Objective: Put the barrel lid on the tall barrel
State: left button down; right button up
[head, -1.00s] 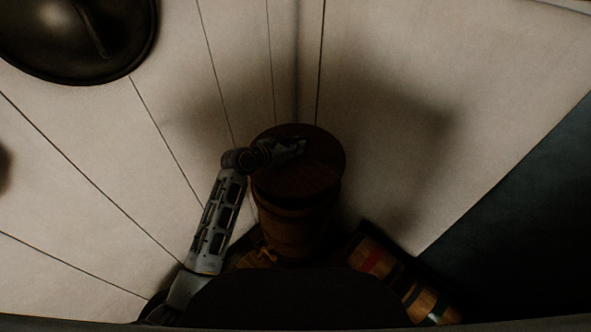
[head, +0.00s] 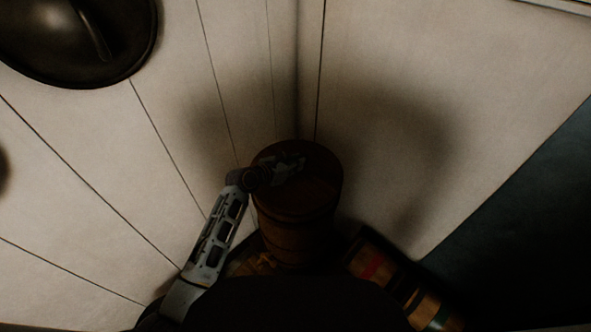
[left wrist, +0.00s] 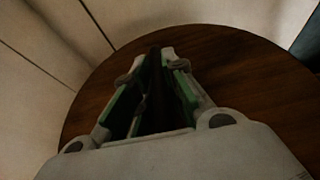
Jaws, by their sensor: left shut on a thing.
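The barrel lid (head: 318,187) is a round dark wooden disc over the top of the tall barrel (head: 295,238), which stands upright in the corner. In the head view the lid looks level and close on the barrel's rim; I cannot tell whether it rests fully on it. My left gripper (head: 297,163) reaches in from the left above the lid and is shut on the lid's handle, a dark upright piece between the fingers. In the left wrist view the lid (left wrist: 235,75) spreads under the fingers (left wrist: 158,62). My right gripper is not in view.
Pale plank walls (head: 380,120) meet in the corner behind the barrel. A smaller banded barrel (head: 385,275) lies to the right of it. A dark round pan-like thing (head: 75,40) is at the upper left. The floor is dim.

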pick_arm(q)
notch_tip(320, 180, down, 2)
jog(key=shift+f, duration=0.4)
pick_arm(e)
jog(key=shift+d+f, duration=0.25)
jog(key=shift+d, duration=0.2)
pick_arm(q)
jog(key=shift+f, duration=0.1)
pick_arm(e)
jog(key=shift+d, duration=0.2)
pick_arm(q)
jog(key=c, duration=1.8)
grip_release()
jog(key=shift+f, duration=0.15)
jog(key=o, duration=0.3)
jog(key=shift+o, duration=0.2)
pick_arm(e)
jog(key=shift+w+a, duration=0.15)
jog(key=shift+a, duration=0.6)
